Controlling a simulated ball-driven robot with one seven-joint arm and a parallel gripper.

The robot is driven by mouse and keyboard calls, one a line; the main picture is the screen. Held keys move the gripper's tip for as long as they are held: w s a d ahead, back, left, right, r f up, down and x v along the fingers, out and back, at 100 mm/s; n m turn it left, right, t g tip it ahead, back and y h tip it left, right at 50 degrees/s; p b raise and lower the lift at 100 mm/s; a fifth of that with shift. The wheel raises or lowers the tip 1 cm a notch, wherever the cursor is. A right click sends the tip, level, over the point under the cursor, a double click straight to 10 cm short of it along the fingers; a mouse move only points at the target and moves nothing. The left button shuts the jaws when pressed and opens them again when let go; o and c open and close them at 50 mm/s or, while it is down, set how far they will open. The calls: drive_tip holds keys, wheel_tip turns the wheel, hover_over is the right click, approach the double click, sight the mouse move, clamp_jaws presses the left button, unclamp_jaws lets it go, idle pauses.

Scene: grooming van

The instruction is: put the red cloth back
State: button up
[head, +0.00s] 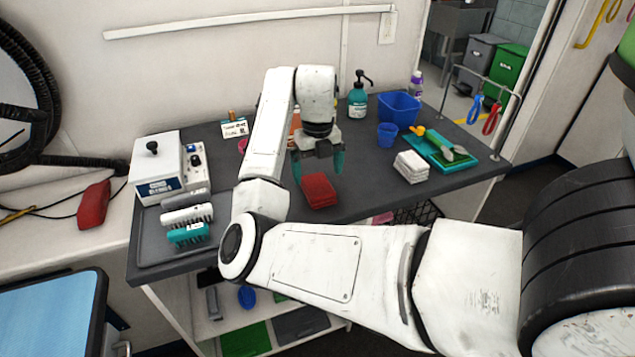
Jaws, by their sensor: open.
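A folded red cloth (319,191) lies on the dark grey counter (355,204), near its front edge and around the middle. My gripper (318,170) points down just above and behind the cloth. Its two teal fingers are spread apart, one on the left and one on the right. I cannot tell whether the fingertips touch the cloth. My arm hides part of the counter to the left of the cloth.
A stack of white cloths (411,167), a blue cup (387,135), a blue bin (399,109) and a teal tray (470,160) stand to the right. Brushes (188,215) and a white machine (158,166) are at left. A pump bottle (357,98) stands behind.

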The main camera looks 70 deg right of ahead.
sight(318, 185)
wheel_tip(318, 185, up, 7)
drive_tip(key=shift+f+p, duration=0.15)
drive_tip(key=shift+p, duration=0.2)
